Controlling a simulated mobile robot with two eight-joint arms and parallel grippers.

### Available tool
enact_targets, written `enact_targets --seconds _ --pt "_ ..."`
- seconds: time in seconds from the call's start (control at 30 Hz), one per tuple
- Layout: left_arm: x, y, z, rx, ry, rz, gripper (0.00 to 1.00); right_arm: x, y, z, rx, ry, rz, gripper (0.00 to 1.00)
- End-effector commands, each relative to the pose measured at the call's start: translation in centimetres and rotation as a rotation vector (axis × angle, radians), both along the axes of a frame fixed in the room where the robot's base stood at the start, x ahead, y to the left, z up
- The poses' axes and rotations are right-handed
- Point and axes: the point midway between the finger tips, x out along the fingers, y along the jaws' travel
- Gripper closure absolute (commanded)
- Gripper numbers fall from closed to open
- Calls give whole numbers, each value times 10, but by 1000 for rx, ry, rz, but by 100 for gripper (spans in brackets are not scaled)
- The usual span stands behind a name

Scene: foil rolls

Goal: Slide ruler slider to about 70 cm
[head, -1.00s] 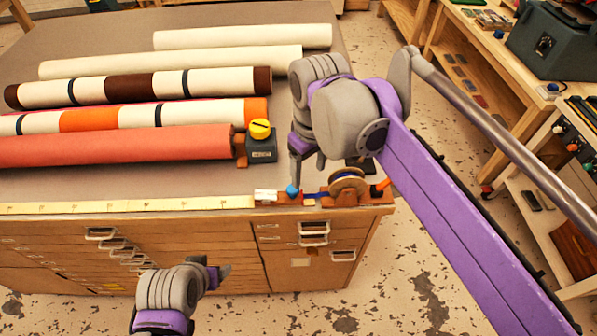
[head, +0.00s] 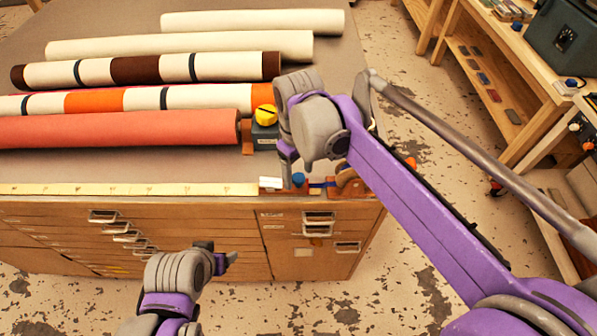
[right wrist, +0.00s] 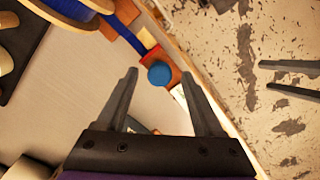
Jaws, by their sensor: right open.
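A pale yellow ruler (head: 130,189) runs along the front edge of the cabinet top. Near its right end sits the slider, with a blue round knob (head: 298,180) and a white piece (head: 270,183) to its left. In the right wrist view the blue knob (right wrist: 159,74) shows on a red block, between the two fingertips in the picture. My right gripper (right wrist: 160,76) is open and empty. In the head view it (head: 288,150) hangs just behind and above the knob; contact is not visible. My left gripper (head: 222,256) is in front of the drawers, its fingers apart and empty.
Fabric rolls, including a red one (head: 120,129), lie behind the ruler. A dark block with a yellow knob (head: 265,115) stands at the red roll's end. A spool in a wooden holder (head: 348,184) sits right of the slider.

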Motion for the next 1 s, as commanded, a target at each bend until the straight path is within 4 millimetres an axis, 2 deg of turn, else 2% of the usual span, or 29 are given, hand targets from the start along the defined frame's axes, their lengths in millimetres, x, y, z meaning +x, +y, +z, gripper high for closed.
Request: enact_targets --seconds 0.33,0.7,1.0 --pt "0 0 0 0 0 0 30 0 0 -4 0 0 -1 31" --pt "0 0 0 0 0 0 30 0 0 -4 0 0 -1 98" --pt "0 0 0 0 0 0 30 0 0 -4 0 0 -1 100"
